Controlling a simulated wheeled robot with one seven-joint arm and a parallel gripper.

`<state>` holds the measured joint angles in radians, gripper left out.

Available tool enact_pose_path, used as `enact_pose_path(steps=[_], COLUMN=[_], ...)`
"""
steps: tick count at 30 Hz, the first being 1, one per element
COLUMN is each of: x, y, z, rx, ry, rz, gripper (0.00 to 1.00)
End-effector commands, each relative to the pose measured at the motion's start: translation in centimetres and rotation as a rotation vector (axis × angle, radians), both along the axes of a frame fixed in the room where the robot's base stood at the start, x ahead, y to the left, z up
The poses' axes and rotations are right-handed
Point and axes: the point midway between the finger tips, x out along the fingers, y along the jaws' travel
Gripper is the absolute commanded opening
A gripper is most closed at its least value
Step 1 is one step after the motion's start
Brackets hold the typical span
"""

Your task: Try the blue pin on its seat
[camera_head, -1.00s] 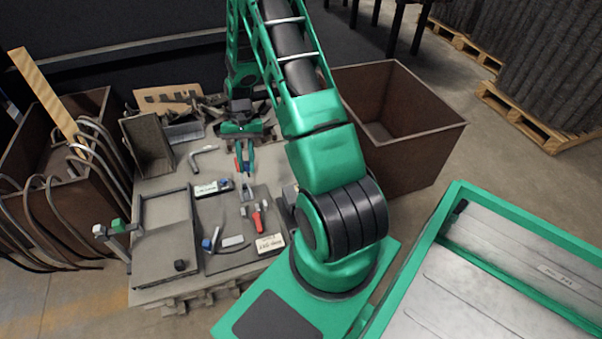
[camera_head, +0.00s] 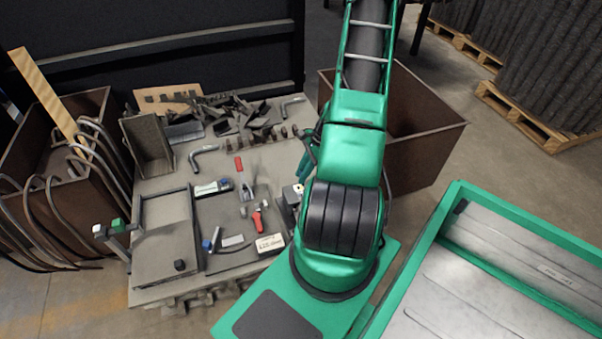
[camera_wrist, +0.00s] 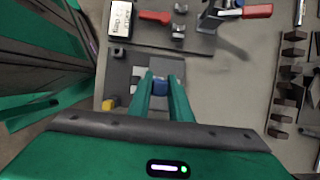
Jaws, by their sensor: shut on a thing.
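My gripper (camera_wrist: 162,88) is shut on the blue pin (camera_wrist: 160,86), which shows between the two green fingertips in the wrist view. Below and around the pin is a dark grey plate (camera_wrist: 122,70) with small light blocks (camera_wrist: 139,71) close to the fingertips. I cannot tell whether the pin touches a seat, and its lower end is hidden. In the head view my gripper (camera_head: 305,165) is at the table's right side, partly hidden by my arm.
A yellow piece (camera_wrist: 108,104) lies left of the fingers. A white labelled block (camera_head: 270,242) and a red-handled clamp (camera_head: 257,221) stand on the dark mat. Loose metal scraps (camera_head: 235,113) lie at the back. A brown bin (camera_head: 430,140) stands right of the table.

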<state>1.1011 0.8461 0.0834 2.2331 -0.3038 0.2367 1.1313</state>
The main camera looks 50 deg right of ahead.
Motion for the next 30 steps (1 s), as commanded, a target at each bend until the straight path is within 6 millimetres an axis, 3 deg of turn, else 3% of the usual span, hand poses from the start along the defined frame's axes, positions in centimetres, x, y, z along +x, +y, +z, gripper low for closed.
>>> enact_pose_path(steps=[11, 30], x=[0.2, 0.1], y=[0.3, 0.2], z=[0.1, -4.5], rx=[0.002, 0.003], ry=[-0.002, -0.001], rz=[0.004, 0.004], gripper=[0.00, 0.00])
